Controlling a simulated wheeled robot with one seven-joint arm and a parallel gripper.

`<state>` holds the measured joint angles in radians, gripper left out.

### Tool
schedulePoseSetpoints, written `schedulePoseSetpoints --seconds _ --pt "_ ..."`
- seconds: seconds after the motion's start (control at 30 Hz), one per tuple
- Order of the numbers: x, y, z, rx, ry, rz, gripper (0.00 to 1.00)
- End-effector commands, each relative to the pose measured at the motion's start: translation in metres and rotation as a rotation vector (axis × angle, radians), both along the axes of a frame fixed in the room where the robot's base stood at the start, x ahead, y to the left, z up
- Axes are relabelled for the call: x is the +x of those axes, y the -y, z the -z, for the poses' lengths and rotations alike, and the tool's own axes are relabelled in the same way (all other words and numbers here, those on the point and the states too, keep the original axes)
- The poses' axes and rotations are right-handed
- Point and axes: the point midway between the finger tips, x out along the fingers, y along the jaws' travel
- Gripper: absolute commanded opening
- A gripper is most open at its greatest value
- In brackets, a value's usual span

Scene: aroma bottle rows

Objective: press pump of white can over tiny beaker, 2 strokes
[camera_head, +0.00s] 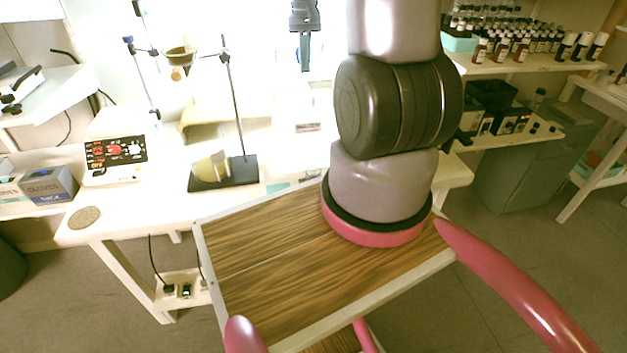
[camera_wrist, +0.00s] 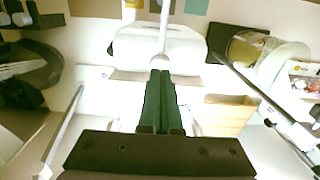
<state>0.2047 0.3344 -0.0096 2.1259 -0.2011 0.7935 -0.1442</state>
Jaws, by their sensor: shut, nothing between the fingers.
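My gripper (camera_head: 305,66) hangs over the bright white bench in the head view, its dark fingers pointing down. In the wrist view its green fingers (camera_wrist: 160,78) are pressed together and empty. Just beyond the fingertips is a rounded white object (camera_wrist: 135,46) with a pale stem (camera_wrist: 164,25) rising from it. I cannot tell whether it is the white can with its pump, or whether the fingers touch it. I cannot make out the tiny beaker in either view; glare washes out much of the bench.
A retort stand (camera_head: 235,110) on a black base (camera_head: 246,172) with a yellowish flask (camera_head: 212,168) stands left of my gripper. Another stand (camera_head: 142,75) is behind it. A control box (camera_head: 117,158) is farther left. Bottle rows (camera_head: 520,45) fill the right shelf.

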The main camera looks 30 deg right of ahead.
Motion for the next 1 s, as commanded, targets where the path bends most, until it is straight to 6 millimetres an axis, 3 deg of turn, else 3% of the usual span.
schedulePoseSetpoints --seconds 0.47,1.0 --pt "0.000 0.000 0.001 0.000 0.000 -0.001 0.00" --pt "0.000 0.000 0.020 0.000 0.000 0.000 0.00"
